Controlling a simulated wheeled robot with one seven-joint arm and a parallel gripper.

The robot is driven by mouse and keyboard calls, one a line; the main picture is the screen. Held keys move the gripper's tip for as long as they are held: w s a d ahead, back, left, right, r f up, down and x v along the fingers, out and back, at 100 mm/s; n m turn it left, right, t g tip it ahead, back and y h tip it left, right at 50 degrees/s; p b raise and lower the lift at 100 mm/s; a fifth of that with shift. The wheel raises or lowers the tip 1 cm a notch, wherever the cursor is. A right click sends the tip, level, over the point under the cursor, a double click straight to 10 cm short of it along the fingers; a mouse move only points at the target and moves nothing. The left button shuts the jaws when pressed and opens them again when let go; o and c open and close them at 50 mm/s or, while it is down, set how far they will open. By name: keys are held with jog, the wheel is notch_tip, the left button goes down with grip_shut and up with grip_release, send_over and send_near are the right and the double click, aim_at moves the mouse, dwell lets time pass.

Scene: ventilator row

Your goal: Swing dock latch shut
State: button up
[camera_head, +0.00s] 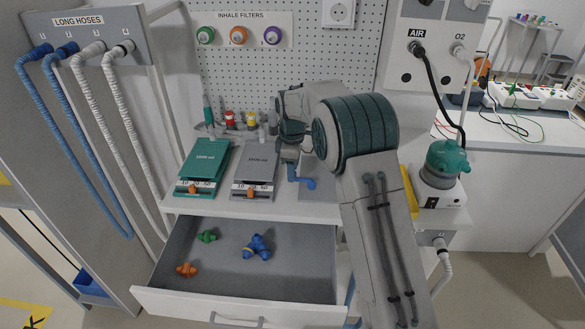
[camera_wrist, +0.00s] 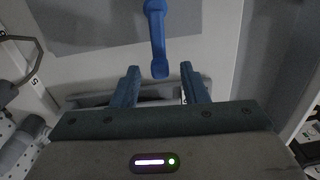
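The dock latch appears to be the blue lever (camera_head: 304,182) beside a bare grey pad (camera_head: 318,193) on the counter, right of the two ventilator units. In the wrist view the blue lever (camera_wrist: 156,35) points from the top edge down toward my gripper (camera_wrist: 160,72). My gripper is open, with one finger on each side of the lever's near end and a visible gap on both sides. Whether the fingers are level with the lever is unclear. In the head view my gripper (camera_head: 290,155) is partly hidden by my arm, just above and left of the lever.
A green unit (camera_head: 205,162) and a grey unit (camera_head: 256,163) stand left of the lever. The open drawer (camera_head: 290,275) below holds blue, green and orange fittings. A teal-topped humidifier (camera_head: 445,165) stands right of my arm. Hoses (camera_head: 85,140) hang at the left.

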jog(key=shift+f, duration=0.2)
grip_shut()
